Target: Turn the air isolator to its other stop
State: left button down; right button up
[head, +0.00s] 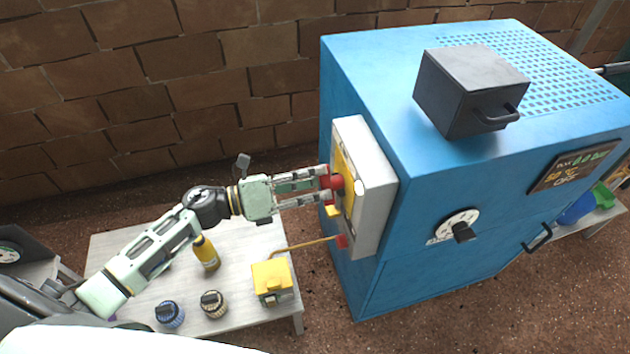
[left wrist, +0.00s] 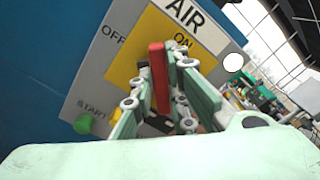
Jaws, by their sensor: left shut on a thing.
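The air isolator is a grey box (head: 376,190) with a yellow plate on the side of the blue cabinet. Its red handle (head: 337,183) is at the plate. My left gripper (head: 327,184) reaches it from the left and is shut on it. In the left wrist view the red handle (left wrist: 158,75) stands between the two fingers (left wrist: 160,98). Its upper end lies between the OFF and ON marks on the yellow plate (left wrist: 128,70), nearer ON. The handle's base is partly hidden by the fingers. My right gripper is not in view.
The blue cabinet (head: 430,250) carries a dark box (head: 465,90) on top and a dial (head: 457,228) on its front. A low table (head: 235,245) under my left arm holds a yellow bottle (head: 206,253), a yellow block (head: 271,275) and two knobs. A green START button (left wrist: 83,124) is beside the plate.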

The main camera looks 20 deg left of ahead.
pick_arm(q)
jog(key=shift+w+a+f+n+p, duration=0.1)
jog(key=shift+n+p, duration=0.3)
jog(key=shift+n, duration=1.15)
jog(key=shift+d+f+n+p, duration=0.15)
jog(key=shift+n+p, duration=0.2)
jog(key=shift+n, duration=1.15)
jog(key=shift+w+a+f+n+p, duration=0.15)
jog(key=shift+n+p, duration=0.25)
jog(key=shift+n, duration=1.15)
jog(key=shift+s, duration=0.1)
jog(key=c, duration=1.8)
grip_release()
jog(key=shift+o, duration=0.4)
